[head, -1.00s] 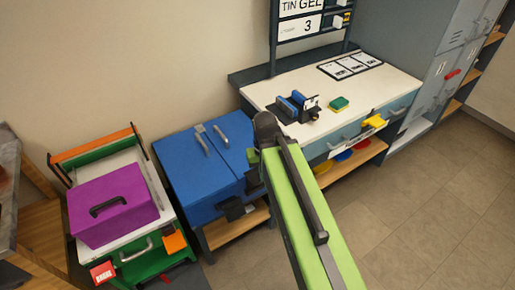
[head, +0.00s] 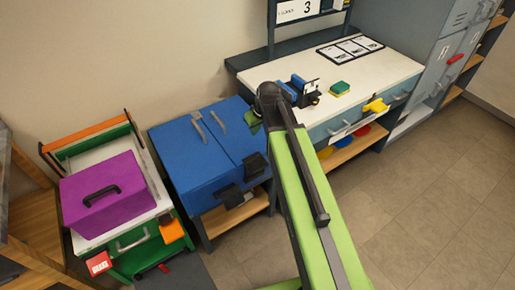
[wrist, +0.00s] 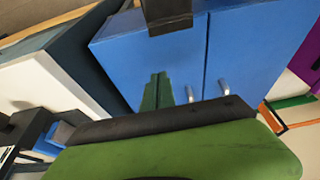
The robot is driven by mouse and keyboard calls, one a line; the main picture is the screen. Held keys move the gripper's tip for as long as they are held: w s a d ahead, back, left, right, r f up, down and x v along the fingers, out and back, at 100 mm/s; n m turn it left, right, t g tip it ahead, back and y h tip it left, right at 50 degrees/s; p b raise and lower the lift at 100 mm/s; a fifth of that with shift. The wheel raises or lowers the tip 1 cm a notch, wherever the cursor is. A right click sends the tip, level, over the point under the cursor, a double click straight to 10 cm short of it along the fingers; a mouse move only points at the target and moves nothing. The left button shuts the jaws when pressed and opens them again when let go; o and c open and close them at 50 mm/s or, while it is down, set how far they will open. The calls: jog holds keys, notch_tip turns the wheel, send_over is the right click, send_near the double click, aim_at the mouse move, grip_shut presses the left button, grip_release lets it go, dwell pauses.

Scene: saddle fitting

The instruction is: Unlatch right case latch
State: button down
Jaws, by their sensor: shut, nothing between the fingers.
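The blue case (head: 190,155) stands on a low stand left of the workbench. Its top has two panels with grey handles at the back. On its front are two black latches: the left latch (head: 229,195) and the right latch (head: 255,166), the latter close beside my arm. My gripper (head: 251,122) is partly hidden behind the arm, near the case's back right corner. In the wrist view my gripper's green fingers (wrist: 157,91) are together and empty, over the case top (wrist: 245,50). A dark block at that view's top edge looks like the right latch (wrist: 168,14).
A purple case (head: 105,195) sits on a cart at the left. The workbench (head: 370,75) at the right holds a blue-and-black device (head: 300,92) and a green-yellow sponge (head: 340,88). Floor (head: 425,200) is clear at the right.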

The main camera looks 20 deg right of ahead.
aim_at(250, 144)
jog(key=b+x, duration=1.1)
jog(key=shift+f, duration=0.25)
jog(key=s, duration=0.1)
jog(key=s+r+p, duration=0.1)
jog(key=s+d, duration=0.1)
jog(key=shift+s+r, duration=0.2)
jog(key=shift+s, duration=0.05)
jog(key=shift+s+d, duration=0.2)
jog(key=shift+s, duration=0.15)
jog(key=shift+w, duration=0.1)
